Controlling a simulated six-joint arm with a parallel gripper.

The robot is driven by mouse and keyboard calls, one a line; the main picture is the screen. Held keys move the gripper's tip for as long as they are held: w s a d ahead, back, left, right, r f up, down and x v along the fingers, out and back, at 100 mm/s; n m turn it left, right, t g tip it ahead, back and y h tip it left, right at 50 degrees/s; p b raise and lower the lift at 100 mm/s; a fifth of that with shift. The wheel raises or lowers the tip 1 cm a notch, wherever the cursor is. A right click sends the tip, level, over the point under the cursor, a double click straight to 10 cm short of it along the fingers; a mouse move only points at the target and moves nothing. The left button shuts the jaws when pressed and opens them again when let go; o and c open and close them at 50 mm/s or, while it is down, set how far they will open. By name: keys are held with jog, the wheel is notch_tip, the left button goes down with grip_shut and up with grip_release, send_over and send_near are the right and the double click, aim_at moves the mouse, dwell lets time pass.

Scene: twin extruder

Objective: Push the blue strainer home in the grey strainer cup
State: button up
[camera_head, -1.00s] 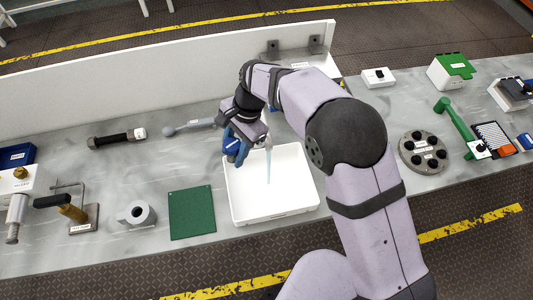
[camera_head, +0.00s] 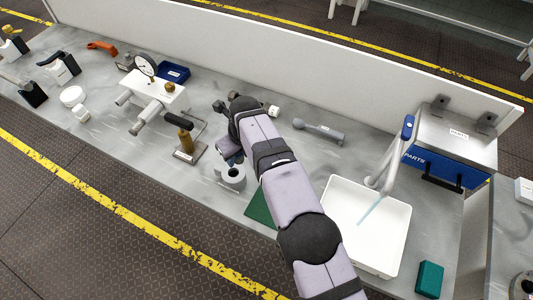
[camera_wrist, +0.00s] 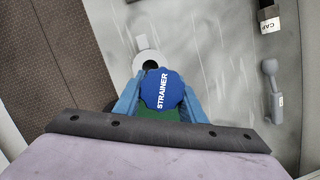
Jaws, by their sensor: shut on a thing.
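The blue strainer (camera_wrist: 162,88), a round scalloped disc lettered STRAINER, is between the two blue fingers of my gripper (camera_wrist: 160,95) in the wrist view. My gripper is shut on it. In the head view my gripper (camera_head: 230,154) is just behind the grey strainer cup (camera_head: 231,178), and my arm hides most of it. The cup also shows in the wrist view (camera_wrist: 142,58) as a pale ring with a dark hole, just above the strainer and partly covered by it. The strainer appears beside the cup's opening, not in it; the height gap is unclear.
A green mat (camera_head: 261,208) lies right of the cup. A white tray (camera_head: 395,262) under a tap is farther right. A grey-handled tool (camera_head: 318,130) lies behind.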

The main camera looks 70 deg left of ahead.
jog(key=shift+s+a+f+m, duration=0.15)
jog(key=shift+s+m, duration=0.1)
jog(key=shift+s, duration=0.35)
jog(key=shift+s+a+r+m, duration=0.15)
jog(key=shift+s+m, duration=0.1)
jog(key=shift+s, duration=0.35)
jog(key=shift+f, duration=0.1)
jog(key=b+x, duration=0.2)
jog(key=x, duration=0.1)
jog(key=d+b+x, duration=0.1)
jog(key=b+x, duration=0.1)
jog(key=shift+w+f, duration=0.2)
jog(key=shift+f, duration=0.3)
jog(key=shift+b, duration=0.4)
dwell(1.6)
jog(key=shift+f+b, duration=0.45)
jog(key=shift+f, duration=0.1)
